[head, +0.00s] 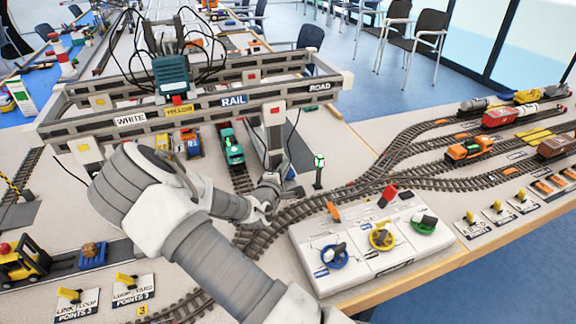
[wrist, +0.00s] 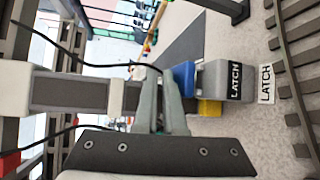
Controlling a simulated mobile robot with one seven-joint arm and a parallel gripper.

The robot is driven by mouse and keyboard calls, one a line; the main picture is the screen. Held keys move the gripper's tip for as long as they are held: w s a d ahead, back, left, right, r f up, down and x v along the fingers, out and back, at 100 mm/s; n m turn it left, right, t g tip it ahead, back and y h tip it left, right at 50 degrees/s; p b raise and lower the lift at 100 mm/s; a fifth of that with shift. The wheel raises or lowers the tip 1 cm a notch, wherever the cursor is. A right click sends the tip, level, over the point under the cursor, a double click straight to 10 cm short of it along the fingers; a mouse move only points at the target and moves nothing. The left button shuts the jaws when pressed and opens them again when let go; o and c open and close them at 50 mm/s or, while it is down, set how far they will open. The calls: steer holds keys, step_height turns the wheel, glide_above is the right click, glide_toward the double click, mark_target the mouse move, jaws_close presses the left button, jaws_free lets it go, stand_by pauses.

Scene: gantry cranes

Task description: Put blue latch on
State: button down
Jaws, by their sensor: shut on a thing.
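The blue latch (wrist: 183,78) is a small blue piece on the left side of a grey block marked LATCH (wrist: 222,80), in the wrist view. A yellow piece (wrist: 209,107) shows at the block's lower edge. My gripper (wrist: 170,100) is shut with its fingertips at the blue piece; the fingers hide part of it. In the head view my gripper (head: 268,193) is low beside the crane's front right leg, just left of the track. The latch is small and mostly hidden there, so its position cannot be read.
The gantry crane (head: 190,120) stands close behind my gripper, its leg (head: 274,135) near my wrist. A curved track (head: 300,208) and a white control panel (head: 370,240) lie to the right. A green signal post (head: 319,170) stands nearby. A green locomotive (head: 231,146) is under the crane.

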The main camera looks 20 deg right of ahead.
steer(key=shift+a, duration=0.25)
steer(key=shift+s+a+r+p, duration=0.1)
steer(key=shift+s+r+p, duration=0.7)
steer(key=shift+r+p, duration=0.15)
steer(key=shift+s+r+p, duration=0.55)
steer(key=shift+s+r, duration=0.05)
steer(key=shift+s, duration=0.25)
steer(key=s+r+p, duration=0.3)
steer(key=shift+s+r, duration=0.2)
steer(key=shift+s, duration=0.1)
